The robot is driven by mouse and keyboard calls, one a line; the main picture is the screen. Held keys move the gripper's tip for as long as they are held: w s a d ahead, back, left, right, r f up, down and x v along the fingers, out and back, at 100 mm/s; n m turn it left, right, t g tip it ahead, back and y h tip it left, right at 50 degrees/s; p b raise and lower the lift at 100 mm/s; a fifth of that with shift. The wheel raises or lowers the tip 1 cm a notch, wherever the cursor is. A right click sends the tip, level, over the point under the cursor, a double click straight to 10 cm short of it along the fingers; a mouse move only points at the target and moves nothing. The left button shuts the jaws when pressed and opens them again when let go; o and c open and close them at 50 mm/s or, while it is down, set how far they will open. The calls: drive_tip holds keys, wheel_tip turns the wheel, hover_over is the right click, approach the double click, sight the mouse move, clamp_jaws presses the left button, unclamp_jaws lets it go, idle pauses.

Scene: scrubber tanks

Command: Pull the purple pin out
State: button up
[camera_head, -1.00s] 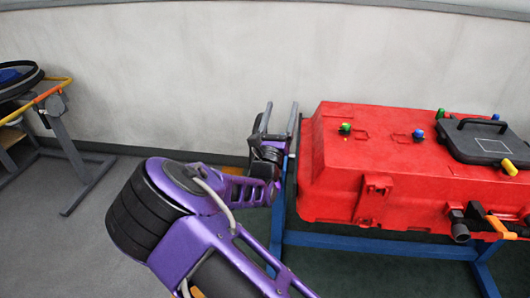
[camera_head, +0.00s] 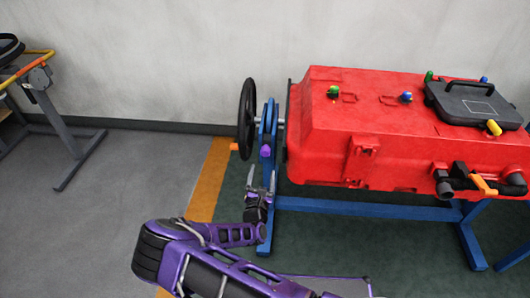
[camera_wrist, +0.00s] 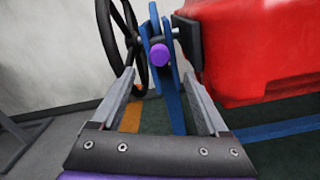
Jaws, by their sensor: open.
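The purple pin (camera_head: 265,151) shows as a round purple knob on the upper part of the blue stand post, between the black handwheel (camera_head: 246,118) and the red tank (camera_head: 385,125). In the wrist view the knob (camera_wrist: 159,54) is near the top middle, beyond the fingertips and between their lines. My gripper (camera_head: 261,183) is open and empty, below the knob in the head view. In the wrist view its two fingers (camera_wrist: 163,90) are spread wide, apart from the knob. The pin's shaft is hidden.
The blue stand (camera_head: 350,207) carries the red tank, with a black lidded hatch (camera_head: 473,103) and small coloured knobs on top. A black pipe with an orange handle (camera_head: 484,185) is at its front right. Another frame (camera_head: 45,90) stands at far left. The floor between is clear.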

sight(265, 153)
drive_tip(key=w+b, duration=0.1)
drive_tip(key=w, duration=0.5)
drive_tip(key=w+b, duration=0.1)
drive_tip(key=w, duration=0.4)
drive_tip(key=shift+w+d, duration=0.2)
drive_tip(key=shift+w, duration=0.15)
drive_tip(key=shift+c, duration=0.3)
clamp_jaws()
drive_tip(key=shift+r, duration=0.1)
idle(0.4)
